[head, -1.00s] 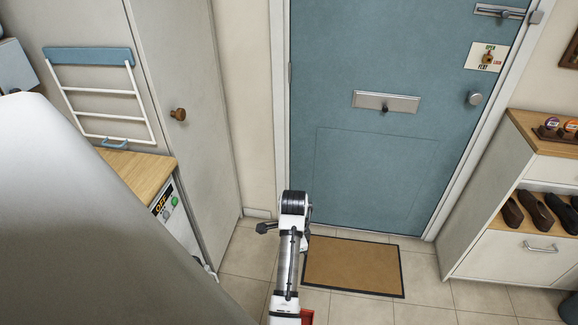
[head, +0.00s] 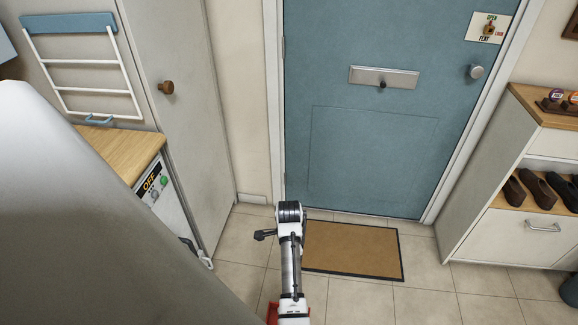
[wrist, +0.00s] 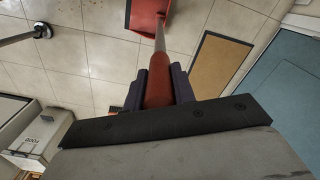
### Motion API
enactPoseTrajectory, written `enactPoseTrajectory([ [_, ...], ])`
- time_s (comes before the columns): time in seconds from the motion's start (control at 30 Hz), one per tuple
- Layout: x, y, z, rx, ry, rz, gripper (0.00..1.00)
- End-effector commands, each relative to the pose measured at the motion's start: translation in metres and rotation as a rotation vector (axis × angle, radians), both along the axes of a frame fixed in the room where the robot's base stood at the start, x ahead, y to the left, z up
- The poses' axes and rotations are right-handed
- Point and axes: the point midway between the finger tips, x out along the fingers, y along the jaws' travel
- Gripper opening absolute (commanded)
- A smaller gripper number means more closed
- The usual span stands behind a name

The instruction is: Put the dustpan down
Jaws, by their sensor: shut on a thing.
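The dustpan shows in the wrist view, with a red pan (wrist: 148,20) at the top edge, partly cut off, a metal shaft and a red grip. My gripper (wrist: 160,80) is shut on the red grip, with a dark finger on each side. The pan lies beyond the fingers over pale floor tiles; I cannot tell whether it touches them. A small red part (head: 272,313) shows beside the arm, probably the dustpan.
A brown doormat (head: 352,248) lies before the blue door (head: 360,110). A shoe cabinet (head: 515,225) stands right, and a wooden-topped unit (head: 120,150) left. Tiles (head: 360,300) in front of the mat are clear.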

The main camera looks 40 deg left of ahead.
Motion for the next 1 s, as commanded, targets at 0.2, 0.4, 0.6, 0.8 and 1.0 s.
enactPoseTrajectory([
  [0.2,0.000,0.000,-0.019,0.000,0.001,-0.001,0.00],
  [0.4,-0.001,0.000,-0.048,-0.002,0.002,0.000,0.00],
  [0.6,0.000,0.000,-0.058,0.000,0.000,-0.001,0.00],
  [0.8,0.000,0.000,-0.059,0.001,-0.001,-0.001,0.00],
  [1.0,0.000,0.000,-0.061,0.000,0.000,0.000,0.40],
])
